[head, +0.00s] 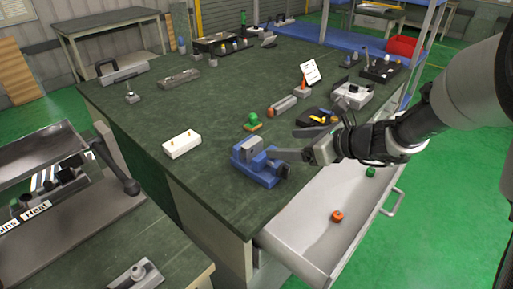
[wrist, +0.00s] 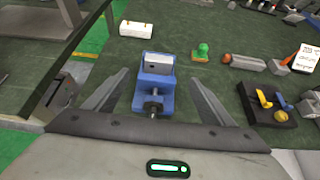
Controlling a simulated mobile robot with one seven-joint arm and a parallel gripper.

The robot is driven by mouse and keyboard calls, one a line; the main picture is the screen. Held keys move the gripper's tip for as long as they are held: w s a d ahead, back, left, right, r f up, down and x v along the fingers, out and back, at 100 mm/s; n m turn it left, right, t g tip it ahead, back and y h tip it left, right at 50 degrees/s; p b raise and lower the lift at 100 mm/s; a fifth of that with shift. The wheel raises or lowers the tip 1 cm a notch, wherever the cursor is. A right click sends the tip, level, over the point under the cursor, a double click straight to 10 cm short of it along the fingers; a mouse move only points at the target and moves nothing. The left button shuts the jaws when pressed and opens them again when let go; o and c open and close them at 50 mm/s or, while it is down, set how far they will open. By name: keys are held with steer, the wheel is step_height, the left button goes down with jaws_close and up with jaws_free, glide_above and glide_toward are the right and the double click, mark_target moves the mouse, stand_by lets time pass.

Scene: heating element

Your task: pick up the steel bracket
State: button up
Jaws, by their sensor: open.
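A blue vise (head: 262,172) stands at the near edge of the green bench top. A grey metal piece (head: 253,145) sits in its jaws; it may be the steel bracket, but I cannot tell for sure. In the wrist view the vise (wrist: 153,95) lies between my fingers, with the pale grey piece (wrist: 158,62) at its far end. My gripper (head: 282,143) is open and empty, its fingers pointing left over the vise in the head view. In the wrist view the fingers (wrist: 158,76) are spread on both sides of the vise, with no visible grip on anything.
A white block (head: 182,145) lies left of the vise, and a green knob on a base (head: 253,122) lies behind it. A black box with yellow parts (wrist: 268,103) is to the right. An open drawer (head: 312,222) holds small orange and green parts below my arm.

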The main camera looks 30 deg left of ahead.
mark_target(254, 143)
steer(key=b+x, duration=0.2)
steer(key=x, duration=1)
steer(key=shift+a, duration=0.2)
steer(key=c, duration=1.3)
steer(key=shift+c, duration=0.2)
